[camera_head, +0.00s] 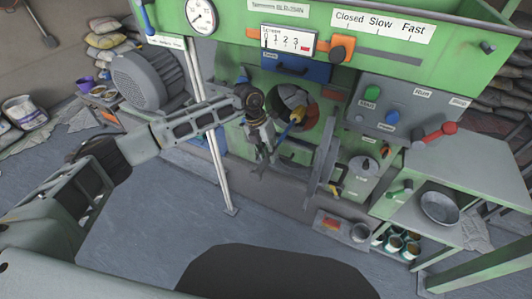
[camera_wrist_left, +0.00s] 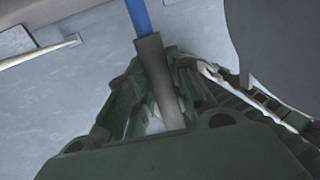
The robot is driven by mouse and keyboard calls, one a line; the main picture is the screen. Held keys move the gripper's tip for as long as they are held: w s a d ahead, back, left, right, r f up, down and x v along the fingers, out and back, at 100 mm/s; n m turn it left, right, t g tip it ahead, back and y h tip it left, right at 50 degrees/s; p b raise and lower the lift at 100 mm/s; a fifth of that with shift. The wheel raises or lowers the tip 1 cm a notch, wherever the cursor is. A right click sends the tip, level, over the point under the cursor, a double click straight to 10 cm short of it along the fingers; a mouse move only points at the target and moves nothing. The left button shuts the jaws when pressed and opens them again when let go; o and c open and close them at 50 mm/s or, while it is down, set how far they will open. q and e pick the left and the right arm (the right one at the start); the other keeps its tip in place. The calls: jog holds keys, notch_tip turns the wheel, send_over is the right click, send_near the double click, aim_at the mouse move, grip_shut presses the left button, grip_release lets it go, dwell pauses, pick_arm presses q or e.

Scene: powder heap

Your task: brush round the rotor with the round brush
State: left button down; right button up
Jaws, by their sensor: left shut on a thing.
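My left gripper (camera_head: 264,140) is in front of the green machine, just left of the round opening. It is shut on the round brush, whose blue shaft (camera_wrist_left: 138,14) and dark grey sleeve (camera_wrist_left: 158,75) show between the fingers in the left wrist view. In the head view a yellow and blue part (camera_head: 297,116), seemingly the brush's front end, reaches into the opening. The grey rotor (camera_head: 291,97) shows inside the opening, partly covered by that part. Whether the bristles touch the rotor cannot be told. My right gripper is not in view.
A grey hinged door (camera_head: 322,155) stands open right of the opening. A grey motor (camera_head: 139,80) and a pale upright post (camera_head: 215,150) are at left. A control box (camera_head: 405,105) and a side table with a metal bowl (camera_head: 440,207) are at right.

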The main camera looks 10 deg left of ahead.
pick_arm(q)
jog(key=shift+s+d+r, duration=0.15)
jog(key=shift+d, duration=0.35)
jog(key=shift+s+d+r, duration=0.1)
jog(key=shift+d+r, duration=0.05)
jog(key=shift+d, duration=0.3)
jog(key=d+r, duration=0.1)
jog(key=d+r+p, duration=0.1)
jog(key=shift+s+r+p, duration=0.3)
jog(key=shift+s, duration=0.05)
dwell(0.3)
jog(key=shift+d+r, duration=0.1)
dwell(0.3)
jog(key=shift+s+d+r+p, duration=0.15)
jog(key=shift+r+p, duration=0.25)
jog(key=shift+r, duration=0.4)
jog(key=shift+w+d+r+p, duration=0.1)
jog(key=shift+d+r+p, duration=0.1)
jog(key=shift+r+p, duration=0.4)
jog(key=shift+r, duration=0.3)
